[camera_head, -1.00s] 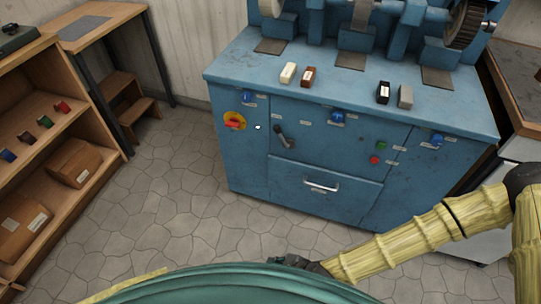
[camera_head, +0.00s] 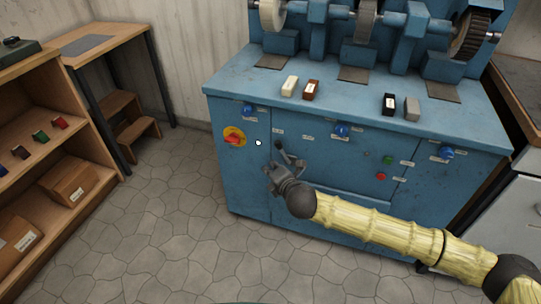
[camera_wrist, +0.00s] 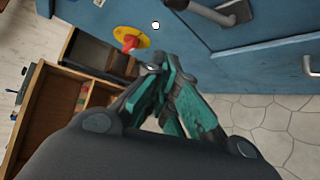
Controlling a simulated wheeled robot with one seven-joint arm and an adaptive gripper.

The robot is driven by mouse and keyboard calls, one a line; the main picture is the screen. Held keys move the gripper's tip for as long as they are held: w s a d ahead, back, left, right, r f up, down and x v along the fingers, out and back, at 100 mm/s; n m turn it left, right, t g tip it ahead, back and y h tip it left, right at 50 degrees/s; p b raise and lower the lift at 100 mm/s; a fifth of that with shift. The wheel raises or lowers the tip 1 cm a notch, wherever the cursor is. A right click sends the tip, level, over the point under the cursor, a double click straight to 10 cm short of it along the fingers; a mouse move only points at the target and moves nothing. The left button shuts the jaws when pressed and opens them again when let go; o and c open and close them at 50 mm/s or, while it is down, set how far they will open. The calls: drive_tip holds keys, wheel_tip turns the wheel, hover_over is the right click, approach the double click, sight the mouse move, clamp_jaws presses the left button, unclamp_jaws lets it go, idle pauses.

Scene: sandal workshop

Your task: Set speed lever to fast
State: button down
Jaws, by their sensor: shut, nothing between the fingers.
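The dark speed lever (camera_head: 288,154) sits on the front of the blue machine (camera_head: 300,175), right of a yellow plate with a red rotary switch (camera_head: 234,137). In the wrist view the lever (camera_wrist: 215,14) shows at the top edge, partly cut off. My gripper (camera_head: 272,168) is in front of the machine, just below and left of the lever in the head view, hiding part of that area. In the wrist view its teal fingers (camera_wrist: 160,64) are shut and empty, with a visible gap between them and the lever. Any lever markings are too small to read.
A drawer handle (camera_wrist: 311,66) juts out at the right in the wrist view. Blue knobs (camera_head: 342,130), a green button (camera_head: 388,160) and a red button (camera_head: 381,176) are on the machine front. Wooden shelves (camera_head: 100,165) stand at left, with open floor between.

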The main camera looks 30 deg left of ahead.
drive_tip(key=w+a+f, duration=0.2)
drive_tip(key=w+a, duration=0.3)
drive_tip(key=w, duration=0.2)
drive_tip(key=shift+w, duration=0.35)
idle(0.6)
drive_tip(key=shift+b, duration=0.35)
